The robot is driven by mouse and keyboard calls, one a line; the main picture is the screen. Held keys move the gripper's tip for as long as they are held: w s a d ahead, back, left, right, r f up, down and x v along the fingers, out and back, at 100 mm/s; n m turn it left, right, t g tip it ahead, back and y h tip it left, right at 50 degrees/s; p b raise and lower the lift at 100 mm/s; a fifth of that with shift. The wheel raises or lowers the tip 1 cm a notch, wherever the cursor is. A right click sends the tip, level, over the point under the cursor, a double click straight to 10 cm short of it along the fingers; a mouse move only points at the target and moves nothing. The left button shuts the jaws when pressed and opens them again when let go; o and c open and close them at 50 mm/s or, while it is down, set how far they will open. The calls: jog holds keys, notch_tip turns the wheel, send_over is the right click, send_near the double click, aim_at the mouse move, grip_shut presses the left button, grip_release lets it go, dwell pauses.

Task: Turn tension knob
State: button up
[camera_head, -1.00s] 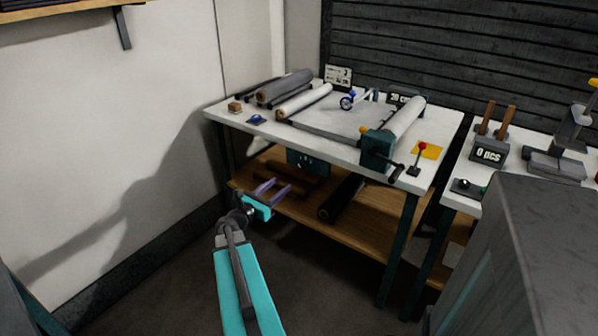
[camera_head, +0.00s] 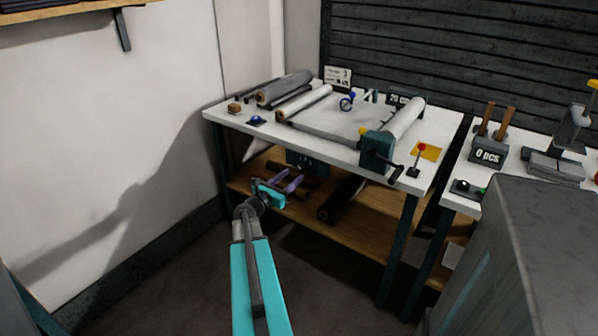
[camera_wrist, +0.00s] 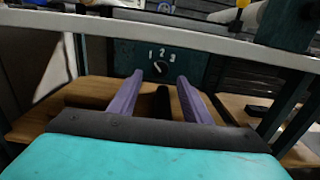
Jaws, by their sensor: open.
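The tension knob (camera_wrist: 160,67) is a small round dark knob on a dark green panel (camera_wrist: 185,55) under the table top, with the marks 1, 2 and 3 above it. In the head view the panel (camera_head: 306,163) hangs under the front edge of the table; the knob is too small to make out there. My gripper (camera_head: 293,182) is in front of the table, below the top. Its two purple fingers (camera_wrist: 158,87) are open and empty in the wrist view. The knob shows beyond and between the fingertips, apart from them.
The white table top (camera_head: 235,115) carries grey rolls (camera_head: 285,87), a crank machine (camera_head: 377,150) and a red-tipped lever (camera_head: 422,148). A wooden lower shelf (camera_head: 370,235) holds a dark roll (camera_head: 338,200). A second table with a counter box (camera_head: 487,155) stands right. The floor in front is clear.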

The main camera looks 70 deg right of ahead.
aim_at(301, 169)
jog(key=shift+x, duration=2.85)
jog(key=c, duration=1)
